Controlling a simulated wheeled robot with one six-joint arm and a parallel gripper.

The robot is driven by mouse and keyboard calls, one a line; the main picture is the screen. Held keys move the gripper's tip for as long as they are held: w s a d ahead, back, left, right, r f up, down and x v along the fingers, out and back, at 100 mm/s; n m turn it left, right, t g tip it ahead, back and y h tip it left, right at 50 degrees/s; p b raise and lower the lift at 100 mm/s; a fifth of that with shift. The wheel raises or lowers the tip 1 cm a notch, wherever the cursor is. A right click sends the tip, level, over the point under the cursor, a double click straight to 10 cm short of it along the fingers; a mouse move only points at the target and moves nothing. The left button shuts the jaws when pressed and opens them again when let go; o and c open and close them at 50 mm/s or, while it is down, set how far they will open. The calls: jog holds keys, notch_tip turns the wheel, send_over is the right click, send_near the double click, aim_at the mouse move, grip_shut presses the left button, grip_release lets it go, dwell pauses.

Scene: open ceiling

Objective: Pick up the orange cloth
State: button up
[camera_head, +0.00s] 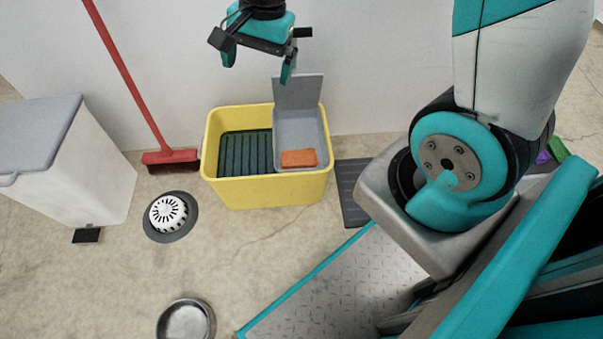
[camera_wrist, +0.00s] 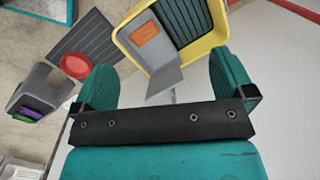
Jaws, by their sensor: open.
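The orange cloth (camera_head: 298,158) lies flat in the grey compartment (camera_head: 290,127) at the right side of the yellow bin (camera_head: 262,192). In the wrist view the orange cloth (camera_wrist: 145,34) shows beyond the fingertips, inside the yellow bin (camera_wrist: 199,48). My gripper (camera_head: 258,67) is open and empty, above and behind the bin, near the wall. In the wrist view both teal fingers of my gripper (camera_wrist: 166,82) are spread apart, with the grey upright panel (camera_wrist: 160,80) of the bin seen between them. Nothing covers the cloth.
A red broom (camera_head: 170,158) leans on the wall left of the bin, and a white trash can (camera_head: 75,160) stands further left. A round vent (camera_head: 169,215) and a metal bowl (camera_head: 186,321) are on the floor. A dark mat (camera_head: 351,185) lies right of the bin.

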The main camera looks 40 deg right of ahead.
jog(key=w+d+f+m+b, duration=0.2)
jog(key=d+f+m+b, duration=0.15)
jog(key=f, duration=0.45)
jog(key=w+d+f+m+b, duration=0.2)
jog(key=d+f+m, duration=0.15)
jog(key=f, duration=0.45)
jog(key=m+h+b, duration=0.2)
jog(key=m+b, duration=0.2)
jog(key=m, duration=0.3)
send_over(300, 156)
notch_tip(300, 156, down, 12)
jog(key=shift+g, duration=0.3)
notch_tip(300, 156, down, 11)
jog(key=b, duration=0.7)
notch_tip(300, 156, down, 6)
jog(key=b, duration=0.5)
jog(key=shift+r+b, duration=0.15)
jog(key=shift+b, duration=0.15)
jog(key=shift+r, duration=0.1)
jog(key=shift+c, duration=0.5)
jog(key=c, duration=1)
